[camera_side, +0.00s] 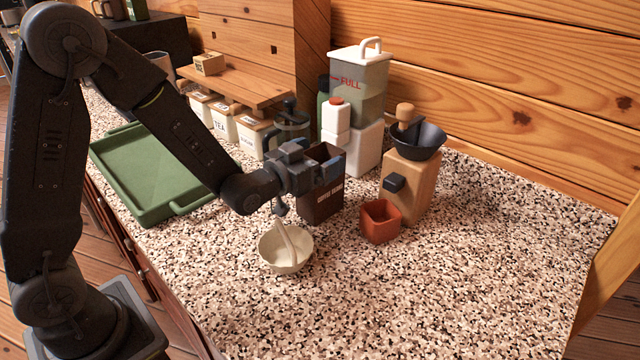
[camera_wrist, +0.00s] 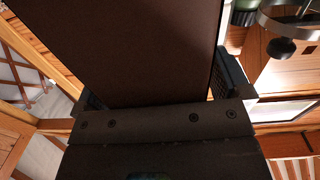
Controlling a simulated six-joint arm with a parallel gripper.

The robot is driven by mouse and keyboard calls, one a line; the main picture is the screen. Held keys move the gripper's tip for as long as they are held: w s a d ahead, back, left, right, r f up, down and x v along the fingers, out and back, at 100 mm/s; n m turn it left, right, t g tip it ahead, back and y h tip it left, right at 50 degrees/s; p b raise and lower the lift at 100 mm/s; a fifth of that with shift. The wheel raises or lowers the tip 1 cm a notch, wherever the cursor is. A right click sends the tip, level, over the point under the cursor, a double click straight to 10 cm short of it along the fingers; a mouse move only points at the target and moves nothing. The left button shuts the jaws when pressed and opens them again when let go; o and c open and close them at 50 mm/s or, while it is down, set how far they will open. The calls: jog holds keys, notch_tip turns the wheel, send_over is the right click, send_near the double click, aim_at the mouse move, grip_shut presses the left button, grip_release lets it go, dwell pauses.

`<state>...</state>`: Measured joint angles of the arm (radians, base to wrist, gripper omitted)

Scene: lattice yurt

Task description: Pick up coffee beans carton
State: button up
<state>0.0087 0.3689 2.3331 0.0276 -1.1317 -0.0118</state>
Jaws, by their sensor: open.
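The coffee beans carton (camera_side: 321,204) is a dark brown, upright, open-topped box with pale lettering, standing on the speckled counter. My gripper (camera_side: 325,172) is at its upper part, with the jaws open on either side of it. In the wrist view the carton's brown face (camera_wrist: 150,50) fills the middle, between the two dark fingers of my gripper (camera_wrist: 163,88). A narrow gap seems to show by the right finger; contact on the left cannot be told. Part of the carton's upper left is hidden by my gripper in the side view.
A cream bowl (camera_side: 278,250) with a utensil stands in front. An orange cup (camera_side: 380,226) and wooden grinder (camera_side: 418,190) stand right. Close behind are a white bottle (camera_side: 335,128), a water dispenser (camera_side: 362,95) and a French press (camera_side: 291,126). A green tray (camera_side: 150,175) lies left. The front right counter is clear.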

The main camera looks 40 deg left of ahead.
jog(key=shift+c, duration=0.2)
jog(key=c, duration=1.5)
jog(key=shift+o, duration=0.2)
notch_tip(320, 180, up, 10)
jog(key=shift+r, duration=0.1)
